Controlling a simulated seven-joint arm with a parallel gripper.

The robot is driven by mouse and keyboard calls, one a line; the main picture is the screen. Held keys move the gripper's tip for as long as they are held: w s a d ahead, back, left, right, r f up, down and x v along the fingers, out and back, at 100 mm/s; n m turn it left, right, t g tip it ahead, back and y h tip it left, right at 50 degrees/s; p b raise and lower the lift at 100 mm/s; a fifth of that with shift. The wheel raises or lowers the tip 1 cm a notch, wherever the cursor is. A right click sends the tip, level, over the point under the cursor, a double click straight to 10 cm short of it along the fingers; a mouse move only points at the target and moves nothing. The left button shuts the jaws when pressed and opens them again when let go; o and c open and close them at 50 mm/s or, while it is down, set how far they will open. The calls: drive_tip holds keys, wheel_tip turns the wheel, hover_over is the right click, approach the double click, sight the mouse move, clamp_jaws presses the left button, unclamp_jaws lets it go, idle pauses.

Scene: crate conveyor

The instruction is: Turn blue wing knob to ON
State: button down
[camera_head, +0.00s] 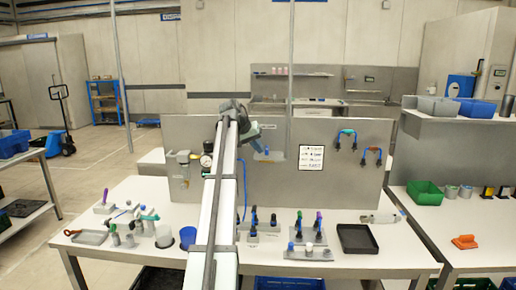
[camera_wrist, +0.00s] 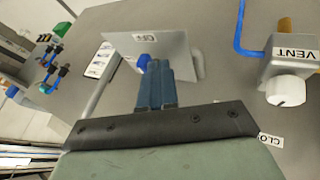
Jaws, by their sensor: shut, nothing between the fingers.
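The blue wing knob (camera_wrist: 143,63) shows partly in the wrist view, just beyond my fingertips, on a light grey plate (camera_wrist: 118,42). The plate carries a label reading OFF, seen upside down. My gripper (camera_wrist: 153,62) is shut and empty, its blue-grey fingers pointing at the plate. The fingers hide part of the knob, so I cannot tell whether they touch it or which way its wing points. In the head view my gripper (camera_head: 256,144) is in front of the upright grey panel (camera_head: 345,185), close to the small plate (camera_head: 271,156).
A white round knob (camera_wrist: 290,88) on a box labelled VENT and a blue pipe (camera_wrist: 240,40) are near the plate. A pressure gauge (camera_head: 206,161) is left of my arm. Blue and red handles hang at the panel's right. Tools and a black tray (camera_head: 357,239) cover the table below.

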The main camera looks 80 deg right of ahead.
sight(266, 151)
drive_tip(key=shift+s+a+n+t+h, duration=0.35)
drive_tip(key=shift+n+t+h, duration=0.05)
drive_tip(key=shift+n, duration=0.5)
drive_tip(key=shift+s+a+n+t+h, duration=0.2)
drive_tip(key=shift+s+n+t, duration=0.1)
drive_tip(key=shift+n, duration=0.25)
drive_tip(key=shift+s+a+n+t+h, duration=0.1)
drive_tip(key=shift+s+n+t+h, duration=0.15)
drive_tip(key=shift+n, duration=0.3)
drive_tip(key=n+t, duration=0.1)
drive_tip(key=n, duration=0.1)
drive_tip(key=s+n+t, duration=0.1)
drive_tip(key=shift+s+a+n+h, duration=0.1)
drive_tip(key=shift+n+h, duration=0.25)
drive_tip(key=shift+n, duration=0.05)
drive_tip(key=n+t, duration=0.1)
drive_tip(key=s+n+t, duration=0.1)
drive_tip(key=n, duration=0.1)
drive_tip(key=shift+s+t, duration=0.25)
drive_tip(key=shift+t, duration=0.1)
drive_tip(key=n+t, duration=0.1)
drive_tip(key=n, duration=0.1)
drive_tip(key=s+d+n+t, duration=0.1)
drive_tip(key=n, duration=0.1)
drive_tip(key=shift+s, duration=0.2)
drive_tip(key=shift+s+d, duration=0.1)
drive_tip(key=shift+s, duration=0.05)
drive_tip(key=shift+s+d, duration=0.15)
drive_tip(key=shift+s, duration=0.1)
